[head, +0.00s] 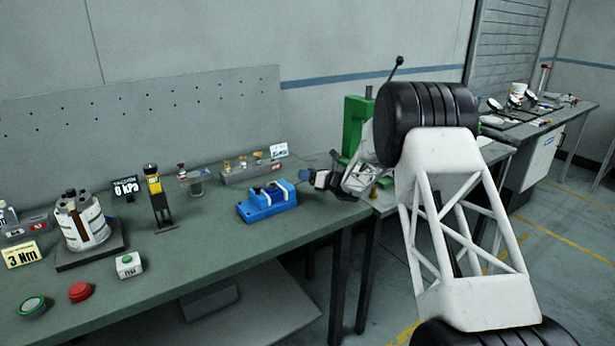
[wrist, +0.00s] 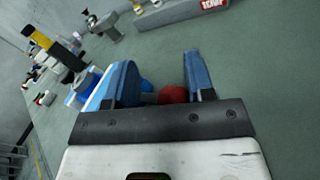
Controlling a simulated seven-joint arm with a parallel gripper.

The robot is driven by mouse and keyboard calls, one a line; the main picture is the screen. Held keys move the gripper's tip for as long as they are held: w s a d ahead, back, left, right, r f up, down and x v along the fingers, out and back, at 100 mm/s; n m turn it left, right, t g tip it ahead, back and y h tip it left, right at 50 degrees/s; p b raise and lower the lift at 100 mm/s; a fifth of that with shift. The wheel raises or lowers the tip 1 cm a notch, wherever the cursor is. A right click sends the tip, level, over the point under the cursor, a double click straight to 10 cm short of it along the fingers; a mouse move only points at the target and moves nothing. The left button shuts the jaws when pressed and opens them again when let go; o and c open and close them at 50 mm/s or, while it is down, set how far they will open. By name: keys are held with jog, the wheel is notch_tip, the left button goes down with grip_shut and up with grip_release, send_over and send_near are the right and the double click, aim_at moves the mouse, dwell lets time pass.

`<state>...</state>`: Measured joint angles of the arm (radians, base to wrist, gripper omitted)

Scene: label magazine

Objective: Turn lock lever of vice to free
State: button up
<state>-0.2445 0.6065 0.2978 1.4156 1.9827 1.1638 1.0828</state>
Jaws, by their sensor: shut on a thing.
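The blue vice (head: 267,204) sits on the green bench near its right end, with white parts on top. In the wrist view, the vice (wrist: 92,92) is partly hidden behind my left finger. The lock lever's red knob (wrist: 173,94) shows between my two blue fingers, low near the gripper's palm. My gripper (wrist: 162,78) is shut on the lever at this knob. In the head view, my gripper (head: 308,177) is at the right side of the vice, and the lever cannot be made out there. The lever's angle is mostly hidden.
Left of the vice stand a yellow-and-black tool (head: 154,190) and a small fixture (head: 194,180). A long grey block (head: 250,172) with small parts lies behind it. A green press (head: 356,125) stands to the right.

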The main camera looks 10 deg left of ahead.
jog(key=shift+s+f, duration=0.25)
jog(key=shift+f, duration=0.1)
jog(key=r+n+h, duration=0.1)
jog(key=s+a+r+n+h, duration=0.1)
jog(key=n, duration=0.1)
jog(key=shift+r+n, duration=0.1)
jog(key=shift+n, duration=0.2)
jog(key=shift+s+a+r+n+h, duration=0.4)
jog(key=shift+r+n+h, duration=0.15)
jog(key=shift+n, duration=0.35)
jog(key=shift+s+a+r+n+h, duration=0.3)
jog(key=shift+s+r+n+h, duration=0.05)
jog(key=shift+n, duration=0.25)
jog(key=shift+s+a+r, duration=0.15)
jog(key=shift+s+a, duration=0.05)
jog(key=shift+c, duration=0.4)
jog(key=shift+a, duration=0.15)
jog(key=shift+c, duration=0.2)
jog(key=o, duration=1)
jog(key=shift+s, duration=0.1)
jog(key=o, duration=0.4)
jog(key=shift+r, duration=0.2)
jog(key=shift+w+r, duration=0.2)
jog(key=shift+r, duration=0.05)
